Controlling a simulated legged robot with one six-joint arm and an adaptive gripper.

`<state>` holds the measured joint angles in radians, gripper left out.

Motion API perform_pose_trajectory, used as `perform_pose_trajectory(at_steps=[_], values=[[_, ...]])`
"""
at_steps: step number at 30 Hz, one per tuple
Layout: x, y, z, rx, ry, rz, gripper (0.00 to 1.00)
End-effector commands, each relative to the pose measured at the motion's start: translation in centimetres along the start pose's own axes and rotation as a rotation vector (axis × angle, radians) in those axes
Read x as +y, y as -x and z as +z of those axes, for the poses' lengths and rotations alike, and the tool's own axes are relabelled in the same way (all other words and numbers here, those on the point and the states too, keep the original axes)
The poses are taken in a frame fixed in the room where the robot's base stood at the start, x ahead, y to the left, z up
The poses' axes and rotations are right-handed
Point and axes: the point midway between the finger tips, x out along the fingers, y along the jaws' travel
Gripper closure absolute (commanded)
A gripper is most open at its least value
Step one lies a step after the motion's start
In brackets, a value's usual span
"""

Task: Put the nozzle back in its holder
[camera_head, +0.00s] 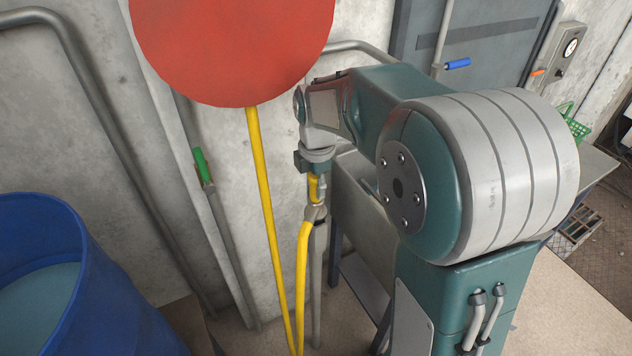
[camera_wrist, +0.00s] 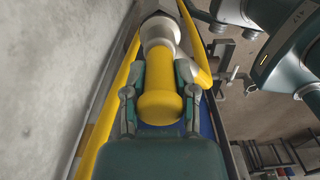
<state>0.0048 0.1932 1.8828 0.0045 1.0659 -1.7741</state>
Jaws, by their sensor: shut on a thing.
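The nozzle (camera_wrist: 160,104) is yellow with a pale grey collar, and lies lengthwise between the two fingers of my gripper (camera_wrist: 159,76) in the wrist view. The gripper is shut on its yellow part. In the head view the yellow nozzle (camera_head: 315,190) shows just below my wrist, and my gripper (camera_head: 314,181) is small and partly hidden. A grey fitting and upright grey pipe (camera_head: 318,275) stand directly below it. I cannot pick out the holder clearly, nor tell whether the nozzle touches it.
A yellow hose (camera_head: 266,210) hangs from behind a large red disc (camera_head: 232,45), close to the nozzle. A blue barrel (camera_head: 85,290) stands at lower left. A pipe with a green handle (camera_head: 202,165) runs along the concrete wall. A grey bench (camera_head: 365,220) stands behind my arm.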

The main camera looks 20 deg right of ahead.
Motion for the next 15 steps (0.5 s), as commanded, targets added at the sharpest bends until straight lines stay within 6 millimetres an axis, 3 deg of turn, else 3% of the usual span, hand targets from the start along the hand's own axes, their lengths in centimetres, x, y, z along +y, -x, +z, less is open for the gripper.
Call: perform_pose_trajectory(at_steps=[15], values=[[0.0, -1.5, 0.0, 0.0, 0.0, 0.0, 1.0]])
